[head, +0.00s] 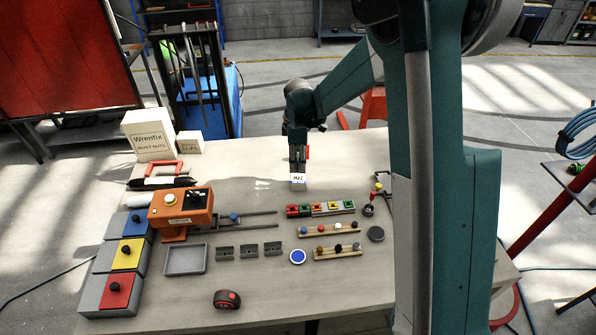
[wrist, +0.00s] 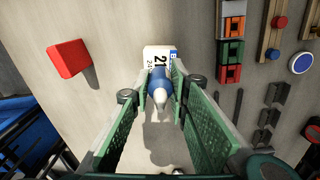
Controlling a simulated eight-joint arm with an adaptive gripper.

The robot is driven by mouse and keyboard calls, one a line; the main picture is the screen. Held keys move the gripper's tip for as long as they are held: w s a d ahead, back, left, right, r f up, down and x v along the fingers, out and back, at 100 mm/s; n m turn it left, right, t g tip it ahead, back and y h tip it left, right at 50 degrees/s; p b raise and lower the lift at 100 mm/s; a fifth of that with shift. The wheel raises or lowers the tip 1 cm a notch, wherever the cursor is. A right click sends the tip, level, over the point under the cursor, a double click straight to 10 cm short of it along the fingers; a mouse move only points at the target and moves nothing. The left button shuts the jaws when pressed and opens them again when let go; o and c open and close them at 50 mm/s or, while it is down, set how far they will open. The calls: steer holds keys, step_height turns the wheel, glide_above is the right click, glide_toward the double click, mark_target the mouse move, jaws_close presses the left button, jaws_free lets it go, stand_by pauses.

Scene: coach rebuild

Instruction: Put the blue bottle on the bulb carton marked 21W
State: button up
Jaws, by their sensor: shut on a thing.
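The blue bottle (wrist: 157,78) with a pale nozzle sits between the two green fingers of my gripper (wrist: 162,88) in the wrist view. My gripper is shut on it. The bulb carton (wrist: 158,52), white with a large black 21 and some blue print, shows right beyond the bottle's far end. I cannot tell whether the bottle touches it. In the head view my gripper (head: 298,160) points down over a small white carton (head: 298,179) whose print is too small to read surely. The bottle cannot be made out there.
A red block (wrist: 68,58) stands left of the carton in the wrist view. In the head view, rows of coloured pieces (head: 320,208), an orange machine (head: 181,208) and a grey tray (head: 186,260) stand nearer. The table left of my gripper is mostly clear.

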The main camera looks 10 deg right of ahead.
stand_by(0.3)
steer(key=shift+f, duration=1.9)
steer(key=shift+f, duration=0.2)
steer(key=o, duration=0.9)
steer(key=shift+r, duration=0.25)
step_height(320, 180, up, 12)
steer(key=shift+s, duration=0.1)
